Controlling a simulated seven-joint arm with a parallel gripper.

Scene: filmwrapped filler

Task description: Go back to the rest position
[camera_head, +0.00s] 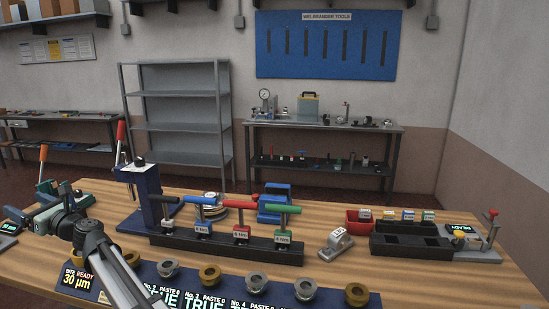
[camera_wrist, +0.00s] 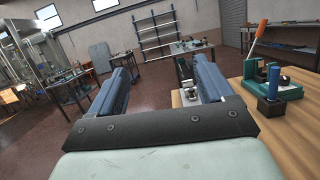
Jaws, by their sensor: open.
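My gripper (camera_wrist: 163,68) shows in the wrist view as two blue ridged fingers, parallel and wide apart. Nothing is held between them; the floor and distant furniture show through the gap. In the head view my arm (camera_head: 95,240) reaches in from the bottom left, and its wrist end is at the left edge, over or beside the table's left part. The fingers are hard to make out there. The wooden table (camera_wrist: 236,150) lies to the right of the gripper in the wrist view.
A teal lever press (camera_wrist: 278,88) with an orange handle stands close right of the gripper. On the table (camera_head: 420,290) are a rack of coloured-handled tools (camera_head: 225,247), a dark tray (camera_head: 440,255), and a front panel with several round cups (camera_head: 225,288). Open floor (camera_wrist: 60,145) lies left.

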